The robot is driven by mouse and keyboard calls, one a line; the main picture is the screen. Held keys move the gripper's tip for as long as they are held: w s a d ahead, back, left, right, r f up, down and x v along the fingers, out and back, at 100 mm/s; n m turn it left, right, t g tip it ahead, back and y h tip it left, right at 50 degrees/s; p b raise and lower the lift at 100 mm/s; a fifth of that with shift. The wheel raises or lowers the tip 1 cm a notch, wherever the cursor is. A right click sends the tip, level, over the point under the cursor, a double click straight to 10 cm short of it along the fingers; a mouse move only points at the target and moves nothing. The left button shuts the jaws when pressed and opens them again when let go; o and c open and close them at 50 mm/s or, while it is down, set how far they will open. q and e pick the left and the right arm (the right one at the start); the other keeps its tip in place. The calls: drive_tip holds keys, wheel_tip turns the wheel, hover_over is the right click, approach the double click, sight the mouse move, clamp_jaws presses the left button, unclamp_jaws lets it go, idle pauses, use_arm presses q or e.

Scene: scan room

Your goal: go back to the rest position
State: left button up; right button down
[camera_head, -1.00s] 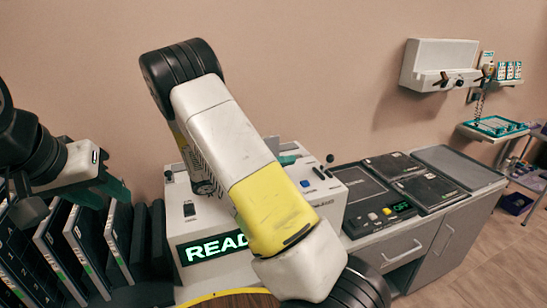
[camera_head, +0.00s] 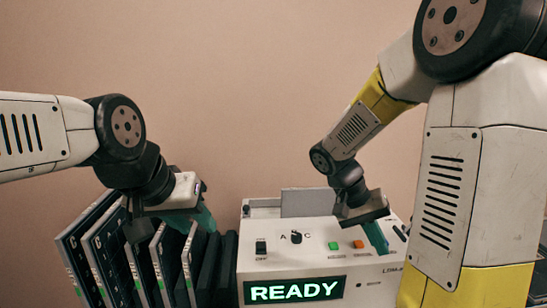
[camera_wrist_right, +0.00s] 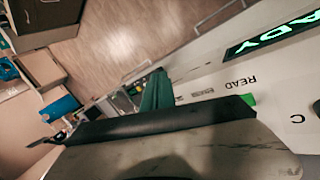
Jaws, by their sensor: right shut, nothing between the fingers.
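My right gripper (camera_head: 377,238) is shut and empty, its teal fingers together, close over the right part of the white scanner's (camera_head: 300,263) control panel. In the right wrist view its fingers (camera_wrist_right: 155,92) show beside the panel; touching cannot be told. My left gripper (camera_head: 171,232) hangs over the upright dark panels at the left.
The scanner's display (camera_head: 297,290) reads READY in green. A green button (camera_head: 333,250) and an orange button (camera_head: 359,244) sit close left of my right gripper. Several dark panels (camera_head: 90,262) stand upright left of the scanner. The wall behind is bare.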

drive_tip(key=s+a+r+n+t+y, duration=0.4)
drive_tip(key=s+a+r+t+y, duration=0.3)
drive_tip(key=a+r, duration=0.3)
drive_tip(key=shift+s+a+r+t+y, duration=0.15)
drive_tip(key=shift+s+r+t+y, duration=0.2)
drive_tip(key=shift+r+t+y, duration=0.35)
